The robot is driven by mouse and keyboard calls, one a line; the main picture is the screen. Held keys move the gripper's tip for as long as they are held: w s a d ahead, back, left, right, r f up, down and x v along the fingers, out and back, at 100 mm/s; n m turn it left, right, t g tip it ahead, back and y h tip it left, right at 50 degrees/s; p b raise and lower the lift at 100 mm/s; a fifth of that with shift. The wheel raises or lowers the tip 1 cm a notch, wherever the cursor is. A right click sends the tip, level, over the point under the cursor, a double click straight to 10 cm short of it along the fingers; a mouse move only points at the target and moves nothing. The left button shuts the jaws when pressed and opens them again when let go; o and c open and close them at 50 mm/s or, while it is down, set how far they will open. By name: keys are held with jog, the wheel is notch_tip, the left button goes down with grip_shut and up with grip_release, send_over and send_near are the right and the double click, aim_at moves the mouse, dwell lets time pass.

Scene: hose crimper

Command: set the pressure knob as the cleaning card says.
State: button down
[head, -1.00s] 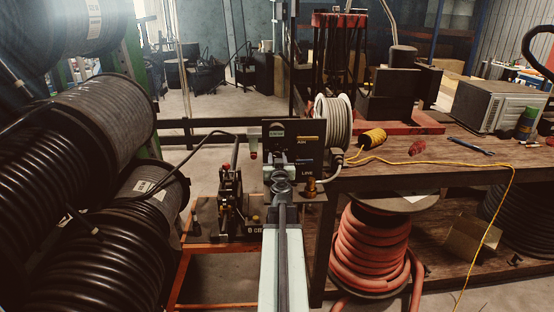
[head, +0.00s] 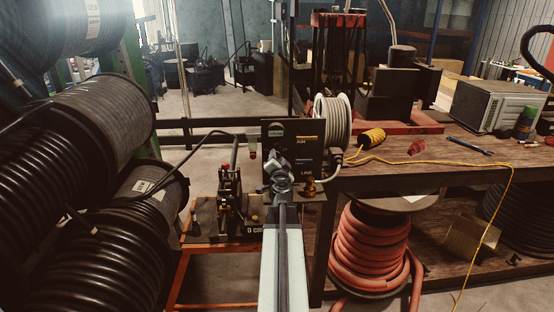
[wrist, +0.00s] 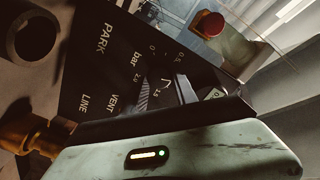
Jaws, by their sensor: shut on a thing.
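A dark control panel (head: 306,137) stands at the near left end of the bench. In the wrist view the panel (wrist: 98,75) looks tilted and carries the words PARK, LINE, VENT and bar, with scale numbers. My gripper (head: 279,166) is at the panel's face, shut on the pressure knob. In the wrist view my gripper (wrist: 166,92) hides most of the knob; a ribbed part of it (wrist: 143,97) shows beside a finger. The knob's exact setting cannot be read. I cannot make out a cleaning card.
A brass fitting (head: 311,187) sits close right of my gripper. A red-capped part (head: 252,138) is left of the panel. A white hose reel (head: 333,120) stands behind it on the bench (head: 430,170). Large black hose reels (head: 95,130) fill the left side.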

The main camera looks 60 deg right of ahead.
jog(key=m, duration=0.4)
jog(key=shift+s+m, duration=0.1)
jog(key=shift+m, duration=0.2)
jog(key=shift+f+m, duration=0.15)
jog(key=shift+m, duration=3)
jog(key=shift+f+m, duration=0.1)
jog(key=shift+m, duration=3.05)
jog(key=c, duration=1)
grip_release()
